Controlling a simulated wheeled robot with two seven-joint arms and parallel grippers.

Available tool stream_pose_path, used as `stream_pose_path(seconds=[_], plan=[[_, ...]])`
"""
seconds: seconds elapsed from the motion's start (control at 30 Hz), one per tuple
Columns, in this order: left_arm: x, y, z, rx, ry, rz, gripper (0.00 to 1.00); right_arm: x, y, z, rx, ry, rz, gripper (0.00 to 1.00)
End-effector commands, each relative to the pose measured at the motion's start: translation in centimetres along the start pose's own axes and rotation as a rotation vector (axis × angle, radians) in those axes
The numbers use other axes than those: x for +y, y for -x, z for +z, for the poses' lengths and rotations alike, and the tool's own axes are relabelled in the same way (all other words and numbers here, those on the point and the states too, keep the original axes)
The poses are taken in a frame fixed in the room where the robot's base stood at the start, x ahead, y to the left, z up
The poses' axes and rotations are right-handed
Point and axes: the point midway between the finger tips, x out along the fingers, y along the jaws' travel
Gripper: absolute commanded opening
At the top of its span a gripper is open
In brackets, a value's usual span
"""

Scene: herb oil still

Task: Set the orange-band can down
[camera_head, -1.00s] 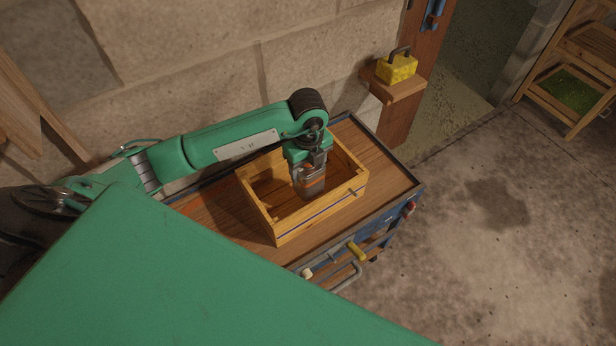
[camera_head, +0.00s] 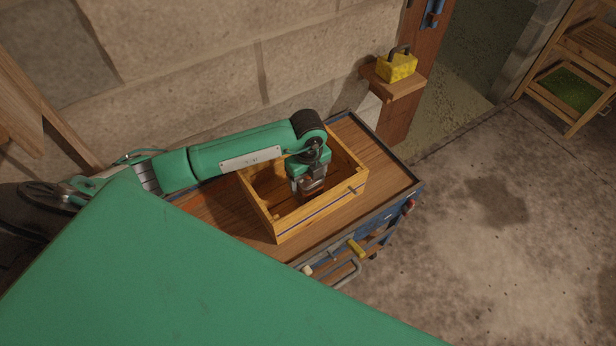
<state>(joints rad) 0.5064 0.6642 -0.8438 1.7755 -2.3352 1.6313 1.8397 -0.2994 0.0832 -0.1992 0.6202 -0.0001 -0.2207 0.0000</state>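My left gripper (camera_head: 311,187) points down inside the wooden crate (camera_head: 292,218), towards its right half. A small part of the orange-band can (camera_head: 313,184) shows between the fingers, dark with a dull orange-brown tint. The gripper appears shut on it. Most of the can is hidden by the gripper and the crate wall, and I cannot see whether its base touches the crate floor. My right gripper is not in view.
The crate stands on a wood-topped blue cart (camera_head: 375,165) against the block wall. The left half of the crate looks empty. A yellow block with a dark handle (camera_head: 397,68) sits on a wall shelf (camera_head: 393,88). A wooden rack (camera_head: 570,80) stands far right.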

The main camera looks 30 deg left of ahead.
Motion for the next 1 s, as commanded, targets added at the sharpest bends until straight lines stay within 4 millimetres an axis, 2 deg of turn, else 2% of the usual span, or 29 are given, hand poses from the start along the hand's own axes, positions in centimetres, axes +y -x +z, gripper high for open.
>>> stream_pose_path(seconds=[0.3, 0.4, 0.47, 0.87, 1.0], plan=[[0.0, 0.1, 0.0, 0.0, 0.0, 0.0, 0.85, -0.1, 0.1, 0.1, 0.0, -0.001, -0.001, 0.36], [0.0, 0.6, 0.0, 0.0, 0.0, 0.0, 0.85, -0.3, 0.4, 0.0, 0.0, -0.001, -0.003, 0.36], [-0.1, 1.0, 0.0, -0.001, -0.001, -0.002, 0.85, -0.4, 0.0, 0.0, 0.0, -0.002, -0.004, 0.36], [-0.1, 9.1, 0.1, -0.002, -0.001, -0.004, 0.85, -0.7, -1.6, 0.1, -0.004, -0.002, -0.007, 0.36], [-0.1, 11.2, 0.0, -0.001, 0.0, -0.002, 0.85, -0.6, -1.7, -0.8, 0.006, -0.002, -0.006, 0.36]])
